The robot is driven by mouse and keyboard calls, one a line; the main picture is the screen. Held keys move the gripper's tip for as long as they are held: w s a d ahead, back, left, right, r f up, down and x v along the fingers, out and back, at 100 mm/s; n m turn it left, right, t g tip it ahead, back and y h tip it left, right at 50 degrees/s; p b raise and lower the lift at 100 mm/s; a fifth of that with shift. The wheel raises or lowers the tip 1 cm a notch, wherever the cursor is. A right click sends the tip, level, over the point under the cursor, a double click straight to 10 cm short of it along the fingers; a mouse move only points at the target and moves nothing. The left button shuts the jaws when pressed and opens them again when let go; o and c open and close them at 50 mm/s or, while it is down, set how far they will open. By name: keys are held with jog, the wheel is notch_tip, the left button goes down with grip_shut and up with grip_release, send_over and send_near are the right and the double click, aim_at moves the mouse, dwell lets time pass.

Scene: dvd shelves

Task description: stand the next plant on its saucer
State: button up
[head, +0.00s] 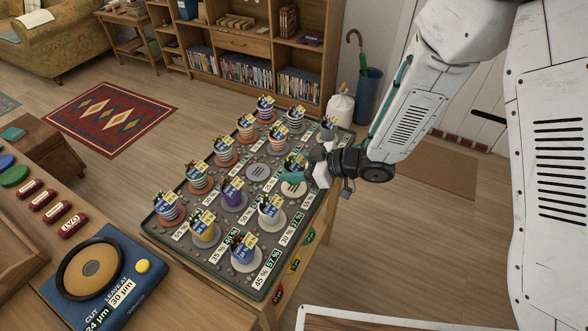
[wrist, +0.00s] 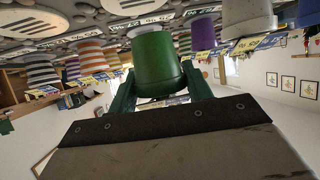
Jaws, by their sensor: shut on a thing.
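My gripper (head: 318,172) is over the right side of the plant tray (head: 160,240). It is shut on a green pot (wrist: 156,62), which shows between the dark green fingers in the wrist view, where the picture is upside down. In the head view the gripper partly hides the held plant (head: 296,163); a blue and yellow label shows on it. A bare pale saucer with dark marks (head: 293,189) lies just below the gripper in the picture. Another bare grey saucer (head: 258,173) lies to its left. I cannot tell the pot's height above the tray.
Several potted plants stand close around, including a purple pot (head: 232,194), a white pot (head: 270,210), a yellow pot (head: 204,230) and a blue pot (head: 242,254). Striped pots fill the left and far side. Floor is free right of the tray.

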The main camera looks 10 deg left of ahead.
jog(key=f, duration=0.3)
jog(key=shift+w+f, duration=0.25)
jog(key=shift+w, duration=0.15)
jog(key=shift+a+f, duration=0.1)
jog(key=shift+a, duration=0.1)
jog(key=shift+s, duration=0.1)
jog(key=o, duration=1.1)
jog(key=shift+f, duration=0.1)
jog(key=v, duration=1.2)
